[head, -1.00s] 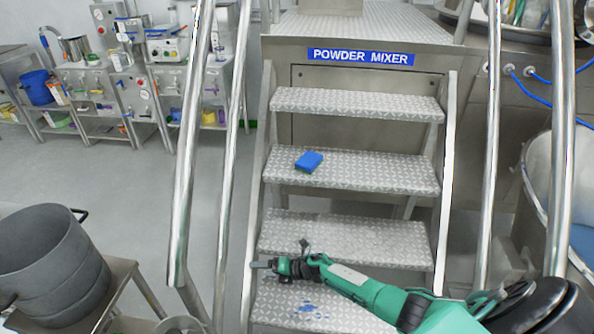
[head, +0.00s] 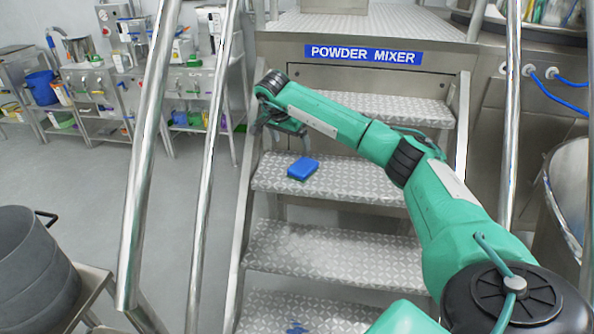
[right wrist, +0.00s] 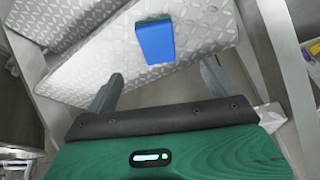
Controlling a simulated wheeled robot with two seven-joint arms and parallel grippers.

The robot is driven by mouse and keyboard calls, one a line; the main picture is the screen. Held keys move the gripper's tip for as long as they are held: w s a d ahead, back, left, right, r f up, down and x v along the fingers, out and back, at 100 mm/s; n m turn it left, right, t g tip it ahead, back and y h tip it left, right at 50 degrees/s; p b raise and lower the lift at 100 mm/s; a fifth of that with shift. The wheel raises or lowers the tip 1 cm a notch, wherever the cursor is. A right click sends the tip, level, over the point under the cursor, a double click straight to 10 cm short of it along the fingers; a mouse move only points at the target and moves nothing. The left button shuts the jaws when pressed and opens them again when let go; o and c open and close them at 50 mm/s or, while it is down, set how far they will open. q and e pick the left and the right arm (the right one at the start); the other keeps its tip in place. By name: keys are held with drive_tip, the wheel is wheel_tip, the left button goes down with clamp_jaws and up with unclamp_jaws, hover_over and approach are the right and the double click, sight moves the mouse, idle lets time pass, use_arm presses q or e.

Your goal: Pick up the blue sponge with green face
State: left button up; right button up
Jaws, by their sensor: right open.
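The blue sponge with green face (head: 303,168) lies on a metal stair tread, the second one below the platform, near its left end. Its blue side is up and a green edge shows. It also shows in the right wrist view (right wrist: 155,41), beyond my fingers and apart from them. My right gripper (head: 284,122) is above and behind the sponge, left of the stair's middle. In the right wrist view its two fingers (right wrist: 158,82) are spread with nothing between them. My left gripper is not in view.
Metal handrails (head: 150,150) stand left and right of the stairs. The upper tread (head: 400,107) is close to my right forearm. A grey pot (head: 35,262) on a metal stand is at lower left. The lower treads (head: 320,250) are clear apart from a blue stain.

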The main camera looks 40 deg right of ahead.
hover_over(303, 166)
drive_tip(key=a, duration=0.3)
wheel_tip(303, 166, down, 7)
drive_tip(key=shift+s+f, duration=0.1)
drive_tip(key=shift+f, duration=0.05)
drive_tip(key=x, duration=0.5)
drive_tip(key=shift+s+d+p, duration=0.15)
drive_tip(key=shift+d+p, duration=0.2)
drive_tip(key=shift+d, duration=0.05)
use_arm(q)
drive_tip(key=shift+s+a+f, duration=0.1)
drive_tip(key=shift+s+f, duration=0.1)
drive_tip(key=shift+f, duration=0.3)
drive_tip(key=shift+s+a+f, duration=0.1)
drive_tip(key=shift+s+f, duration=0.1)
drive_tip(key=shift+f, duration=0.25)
use_arm(e)
drive_tip(key=shift+f, duration=0.1)
drive_tip(key=shift+f, duration=0.2)
drive_tip(key=shift+c, duration=0.2)
drive_tip(key=c, duration=1.1)
drive_tip(key=shift+r, duration=0.15)
